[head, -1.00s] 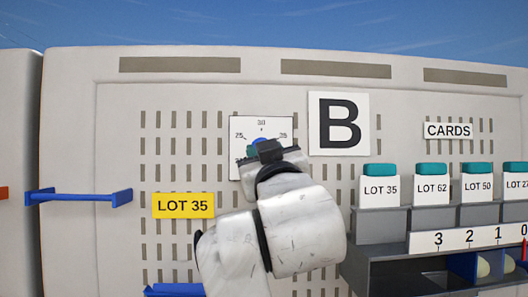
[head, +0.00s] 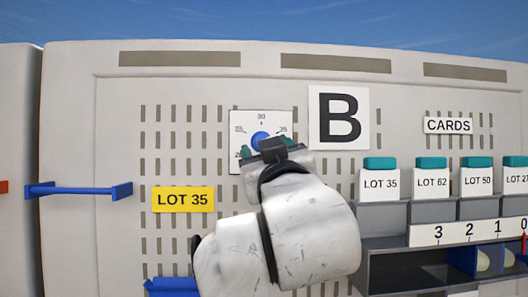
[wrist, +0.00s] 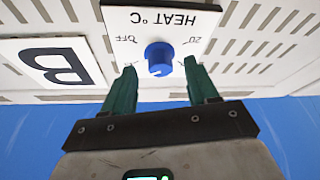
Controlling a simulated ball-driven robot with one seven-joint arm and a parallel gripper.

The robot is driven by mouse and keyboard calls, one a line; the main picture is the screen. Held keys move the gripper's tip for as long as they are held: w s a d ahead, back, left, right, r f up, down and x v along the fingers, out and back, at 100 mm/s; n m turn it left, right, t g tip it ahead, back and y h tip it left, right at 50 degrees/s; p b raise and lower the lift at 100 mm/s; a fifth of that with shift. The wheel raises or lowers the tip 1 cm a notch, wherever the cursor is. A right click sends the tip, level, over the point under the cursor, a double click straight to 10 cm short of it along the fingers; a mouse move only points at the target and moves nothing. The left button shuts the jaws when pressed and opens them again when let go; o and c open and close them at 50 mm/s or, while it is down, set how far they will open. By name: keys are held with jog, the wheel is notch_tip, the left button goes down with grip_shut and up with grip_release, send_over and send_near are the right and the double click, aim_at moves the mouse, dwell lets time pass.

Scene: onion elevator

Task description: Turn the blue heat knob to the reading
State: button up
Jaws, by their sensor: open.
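The blue heat knob (head: 260,140) sits on a white dial plate (head: 241,118) on the panel. In the head view the plate shows 25 at left and 30 at top. The wrist view shows the knob (wrist: 159,58) upside down, with HEAT °C, OFF and 20 on the plate (wrist: 160,22). A pale mark shows on the knob's lower rim there, seemingly towards 30. My gripper (head: 266,148) is open in front of the knob. In the wrist view its green fingers (wrist: 160,70) stand either side of the knob, with gaps visible. The gripper hides the plate's lower part in the head view.
A B sign (head: 339,117) is right of the dial. A yellow LOT 35 sign (head: 183,199) is lower left. A blue bar (head: 80,190) juts out at left. Card holders (head: 381,185) and a numbered shelf (head: 466,234) stand out at right.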

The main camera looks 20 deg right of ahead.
jog(key=b+v, duration=0.2)
jog(key=v, duration=0.6)
jog(key=shift+s+a+f, duration=0.1)
jog(key=shift+s, duration=0.05)
